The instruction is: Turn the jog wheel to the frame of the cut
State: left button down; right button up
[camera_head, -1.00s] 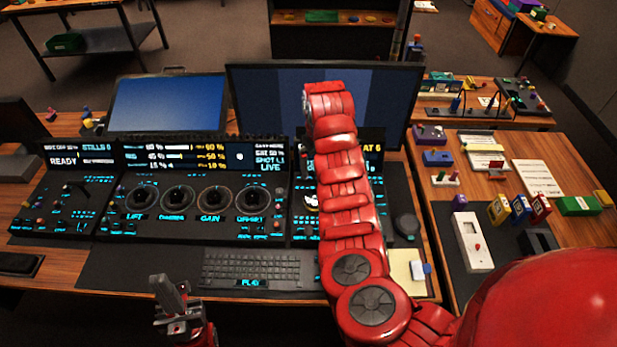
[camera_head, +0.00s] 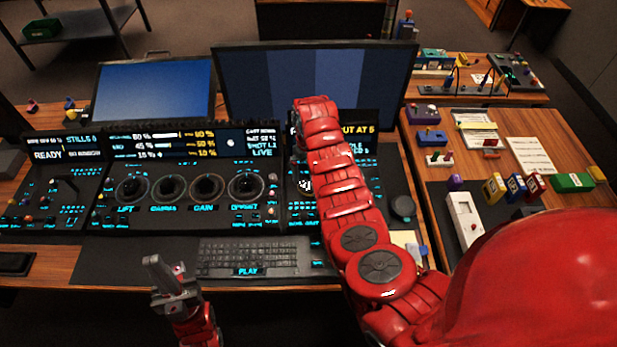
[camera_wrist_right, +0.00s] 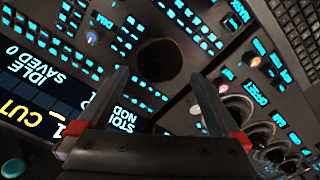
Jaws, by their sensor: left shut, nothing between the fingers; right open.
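In the right wrist view a dark round disc, which looks like the jog wheel (camera_wrist_right: 160,60), lies on the panel. My right gripper (camera_wrist_right: 160,76) is open, with one finger to either side of the disc's near part. I cannot tell whether they touch it. In the head view my right arm hides the gripper and the wheel. In the wrist view the upside-down display (camera_wrist_right: 35,90) shows "CUT", "IDLE" and "SAVED 0".
Several large trackball rings (camera_head: 170,188) fill the panel's middle, left of my right arm. A keyboard (camera_head: 252,257) lies before them. A small knob (camera_wrist_right: 92,38) and a pale knob (camera_wrist_right: 195,109) are near the wheel. A side table (camera_head: 520,135) holds small boxes.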

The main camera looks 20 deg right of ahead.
aim_at(308, 182)
jog(key=shift+w+f, duration=0.15)
jog(key=shift+f, duration=2.4)
jog(key=c, duration=1)
